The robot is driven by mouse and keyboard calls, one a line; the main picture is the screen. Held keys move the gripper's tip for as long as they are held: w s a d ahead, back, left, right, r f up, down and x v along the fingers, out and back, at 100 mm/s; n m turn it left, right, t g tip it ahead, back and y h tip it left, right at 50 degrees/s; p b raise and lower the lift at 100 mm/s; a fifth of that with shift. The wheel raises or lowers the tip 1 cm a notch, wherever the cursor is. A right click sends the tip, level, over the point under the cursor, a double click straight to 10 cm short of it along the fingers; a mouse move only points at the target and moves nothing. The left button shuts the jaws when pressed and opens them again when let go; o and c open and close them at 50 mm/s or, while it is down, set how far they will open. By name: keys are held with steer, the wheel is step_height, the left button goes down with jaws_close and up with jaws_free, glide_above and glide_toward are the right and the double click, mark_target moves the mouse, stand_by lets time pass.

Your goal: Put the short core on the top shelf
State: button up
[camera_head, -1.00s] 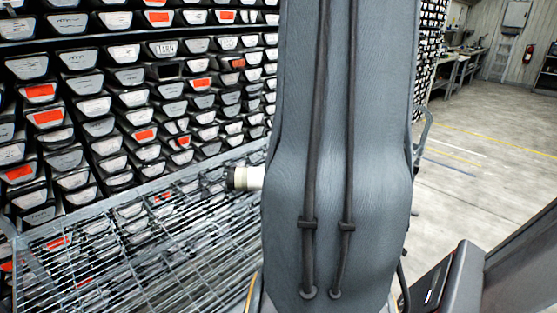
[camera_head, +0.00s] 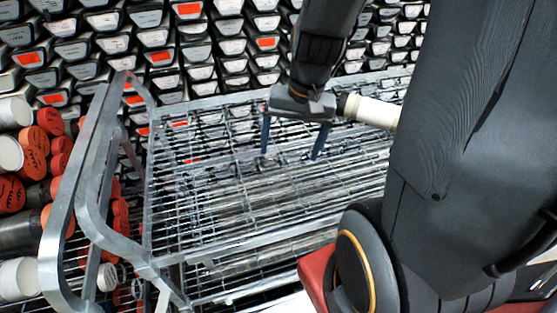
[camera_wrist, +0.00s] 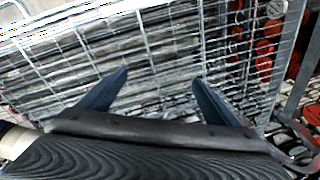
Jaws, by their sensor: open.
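My gripper (camera_head: 291,155) is open and empty, its two blue fingers pointing down over the wire top shelf (camera_head: 215,165) of a grey metal cart. In the wrist view the fingers of my gripper (camera_wrist: 160,76) are spread above the mesh (camera_wrist: 60,50), with nothing between them. A pale cylinder with a dark end (camera_head: 372,111), perhaps the short core, shows just right of my gripper at the cart's far side. My arm hides its right end. A pale piece (camera_wrist: 12,142) also shows at the wrist view's left edge. I cannot tell what supports the cylinder.
Tubes with red-orange and white ends (camera_head: 33,150) are stacked left of the cart. The cart's bent tubular end rail (camera_head: 92,225) rises at the left. A wall of labelled core trays (camera_head: 160,57) stands behind. The mesh's left and middle are clear.

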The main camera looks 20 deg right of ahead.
steer(key=s+a+n, duration=0.1)
steer(key=n, duration=0.1)
steer(key=s+a+n, duration=0.1)
steer(key=a+n, duration=0.1)
steer(key=s+a+n+h, duration=0.1)
steer(key=shift+a+f+n+g, duration=0.25)
steer(key=shift+a+n+g, duration=0.05)
steer(key=shift+n+g, duration=0.1)
stand_by(0.9)
